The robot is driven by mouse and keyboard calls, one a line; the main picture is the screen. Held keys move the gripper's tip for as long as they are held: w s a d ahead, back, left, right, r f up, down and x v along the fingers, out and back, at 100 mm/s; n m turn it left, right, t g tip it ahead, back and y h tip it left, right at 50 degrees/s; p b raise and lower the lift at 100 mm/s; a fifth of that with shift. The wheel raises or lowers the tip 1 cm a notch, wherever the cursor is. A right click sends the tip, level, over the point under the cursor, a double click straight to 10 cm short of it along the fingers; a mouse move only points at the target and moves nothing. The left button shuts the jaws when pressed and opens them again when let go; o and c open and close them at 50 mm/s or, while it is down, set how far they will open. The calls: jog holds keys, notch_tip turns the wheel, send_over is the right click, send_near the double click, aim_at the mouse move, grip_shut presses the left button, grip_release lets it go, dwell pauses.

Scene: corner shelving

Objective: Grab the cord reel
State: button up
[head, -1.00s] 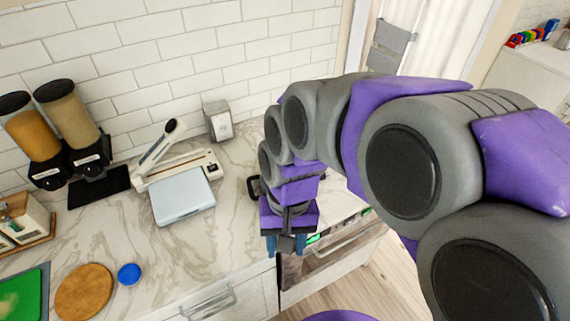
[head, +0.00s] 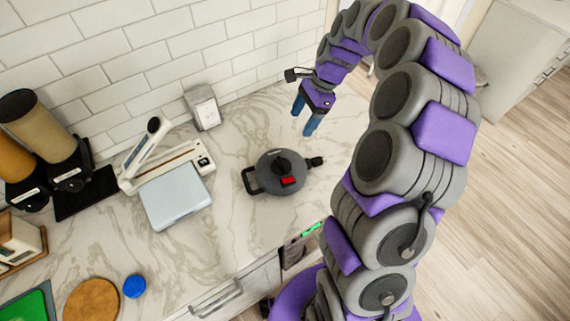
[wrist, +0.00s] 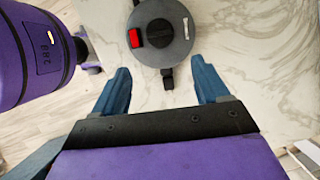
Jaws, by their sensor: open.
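The cord reel (head: 270,172) is a round dark grey disc with a black centre knob, a red switch, a black handle on its left and a plug on its right. It lies flat on the marble counter. My gripper (head: 304,120) is open and empty, above the counter behind and to the right of the reel. In the wrist view the reel (wrist: 160,28) is at the top centre, past the two blue fingertips of my gripper (wrist: 160,80), with its plug pointing toward the gap between them. The fingers do not touch it.
A light blue flat appliance (head: 176,196) and a white sealer with a raised lever (head: 165,165) stand left of the reel. A small grey box (head: 203,108) is against the tiled wall. Bare counter (head: 235,130) surrounds the reel.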

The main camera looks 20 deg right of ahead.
jog(key=b, duration=0.1)
send_over(281, 162)
jog(key=d, duration=0.2)
jog(key=f, duration=1)
jog(key=shift+w+f, duration=0.25)
jog(key=shift+f, duration=0.05)
jog(key=shift+d+b+x, duration=0.2)
jog(key=shift+b+x, duration=0.2)
jog(key=shift+x, duration=1.05)
jog(key=shift+d+b+x, duration=0.2)
jog(key=shift+b+x, duration=0.15)
jog(key=shift+x, duration=1.1)
jog(key=shift+f, duration=0.1)
grip_shut()
